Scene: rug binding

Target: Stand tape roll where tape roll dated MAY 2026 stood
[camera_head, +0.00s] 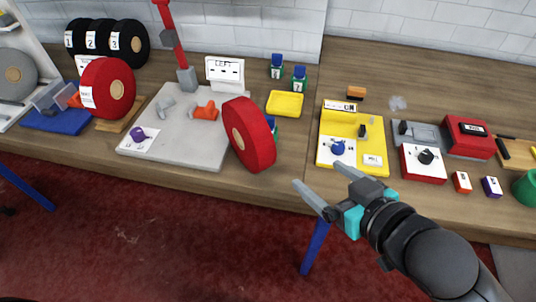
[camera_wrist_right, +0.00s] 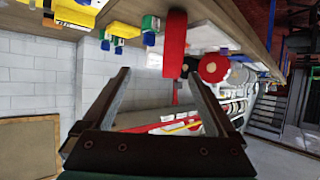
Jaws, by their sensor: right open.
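A large red tape roll (camera_head: 249,133) with a tan core stands on edge at the front right of the grey board. A second red tape roll (camera_head: 118,92) with a white label stands further left; the label's text is too small to read. Both rolls also show in the right wrist view, the nearer one edge-on (camera_wrist_right: 175,45) and the other beyond it (camera_wrist_right: 213,68). My right gripper (camera_head: 318,177) is open and empty, in front of the table edge, right of the nearer roll and apart from it. My left gripper is not in view.
Black numbered rolls (camera_head: 128,42) stand at the back left. A red post (camera_head: 172,35) rises behind the grey board (camera_head: 185,145). A yellow tray (camera_head: 285,103) and small bottles (camera_head: 299,77) are behind the nearer roll. A yellow station (camera_head: 372,150) and red box (camera_head: 468,138) are right.

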